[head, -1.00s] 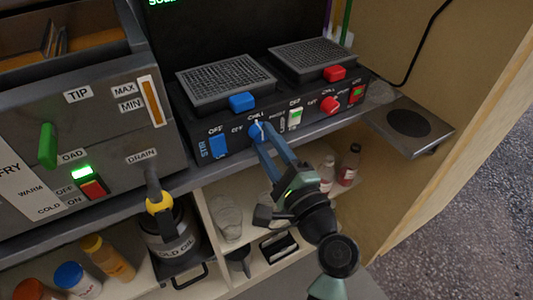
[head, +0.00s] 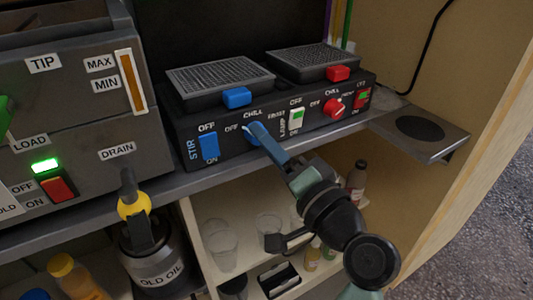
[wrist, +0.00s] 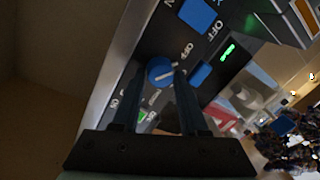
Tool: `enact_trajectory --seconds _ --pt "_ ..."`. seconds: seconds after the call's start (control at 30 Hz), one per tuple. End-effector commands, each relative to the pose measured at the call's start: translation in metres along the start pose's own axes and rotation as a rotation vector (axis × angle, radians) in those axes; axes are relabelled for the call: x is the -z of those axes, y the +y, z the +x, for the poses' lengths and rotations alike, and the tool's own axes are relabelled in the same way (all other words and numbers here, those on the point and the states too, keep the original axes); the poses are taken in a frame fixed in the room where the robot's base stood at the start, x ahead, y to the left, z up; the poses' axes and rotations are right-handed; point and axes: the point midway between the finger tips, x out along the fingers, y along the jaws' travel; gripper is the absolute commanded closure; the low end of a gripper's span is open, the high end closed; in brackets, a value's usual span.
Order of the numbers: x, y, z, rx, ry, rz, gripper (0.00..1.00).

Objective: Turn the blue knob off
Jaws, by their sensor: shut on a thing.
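The blue knob (head: 249,133) is on the front panel of the black two-plate unit (head: 270,112), below a CHILL label and right of an OFF label. Gripper fingers partly cover it in the head view. In the wrist view the round blue knob (wrist: 159,70) sits between the fingertips, its white pointer line toward the right; an OFF label is above right of it. My gripper (head: 264,141) is shut on the knob, reaching from the lower right; it also shows in the wrist view (wrist: 160,80). The exact knob setting is hard to read.
A blue STIR switch (head: 209,146) is left of the knob; a pale switch (head: 296,120) and a red knob (head: 334,107) are to its right. Blue (head: 237,97) and red (head: 338,73) blocks sit at the plates' fronts. Cups and bottles stand on the shelf below.

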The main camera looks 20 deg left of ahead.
Motion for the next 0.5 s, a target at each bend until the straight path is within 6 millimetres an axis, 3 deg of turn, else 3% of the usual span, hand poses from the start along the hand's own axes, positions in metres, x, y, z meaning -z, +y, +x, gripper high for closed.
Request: enact_trajectory --seconds 0.5 --pt "0.0001 0.0005 -0.0003 -0.001 -0.017 -0.134 1.00"
